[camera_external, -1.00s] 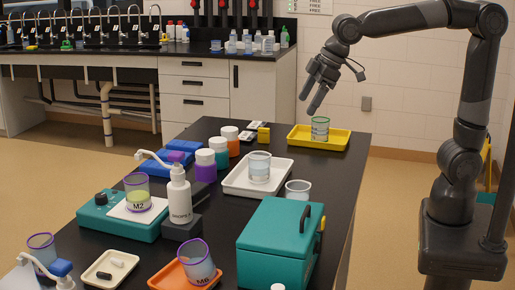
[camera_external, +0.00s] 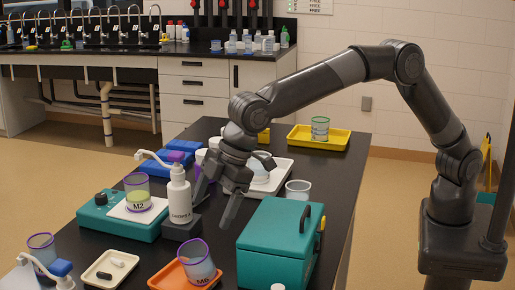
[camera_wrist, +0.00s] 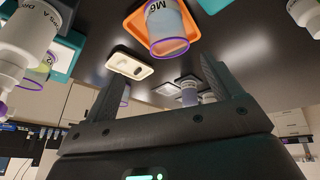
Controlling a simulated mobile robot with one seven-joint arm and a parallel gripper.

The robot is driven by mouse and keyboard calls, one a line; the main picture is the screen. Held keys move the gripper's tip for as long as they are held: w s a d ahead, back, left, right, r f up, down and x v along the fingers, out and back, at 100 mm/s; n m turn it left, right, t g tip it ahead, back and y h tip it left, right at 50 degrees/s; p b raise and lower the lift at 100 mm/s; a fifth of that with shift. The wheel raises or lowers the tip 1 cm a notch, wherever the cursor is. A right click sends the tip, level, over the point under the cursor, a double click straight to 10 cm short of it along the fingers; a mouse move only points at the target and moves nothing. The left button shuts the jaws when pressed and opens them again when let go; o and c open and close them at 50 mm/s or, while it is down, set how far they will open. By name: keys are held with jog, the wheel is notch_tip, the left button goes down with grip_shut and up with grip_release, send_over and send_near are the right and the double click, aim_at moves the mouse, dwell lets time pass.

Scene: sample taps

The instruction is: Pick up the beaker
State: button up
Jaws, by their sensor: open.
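Several beakers stand on the black bench, and the task line does not say which one is meant. A purple-rimmed beaker marked M6 (camera_external: 197,262) sits in an orange tray (camera_external: 165,272); it shows upside down in the wrist view (camera_wrist: 172,28). A purple-rimmed beaker M2 (camera_external: 137,193) with yellow-green liquid stands on a teal device. A green-rimmed beaker (camera_external: 320,128) stands in a yellow tray. My gripper (camera_external: 214,206) is open and empty, fingers pointing down, above the bench between the white dropper bottle and the teal box. Both fingers show in the wrist view (camera_wrist: 160,85).
The white dropper bottle (camera_external: 180,200) stands left of my gripper, and the teal box (camera_external: 275,245) with a black handle stands right. My arm partly hides a white tray (camera_external: 283,181) and its beaker.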

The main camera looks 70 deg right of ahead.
aim_at(196, 250)
jog(key=x, duration=0.6)
jog(key=shift+s+a, duration=0.15)
jog(key=shift+a, duration=0.15)
jog(key=shift+s+a+x, duration=0.15)
jog(key=shift+a+x, duration=0.05)
jog(key=shift+x, duration=1.1)
jog(key=shift+s+a+x, duration=0.1)
jog(key=shift+a+x, duration=0.1)
jog(key=shift+x, duration=1.1)
jog(key=shift+c, duration=0.5)
jog(key=c, duration=1.4)
jog(key=shift+r, duration=0.2)
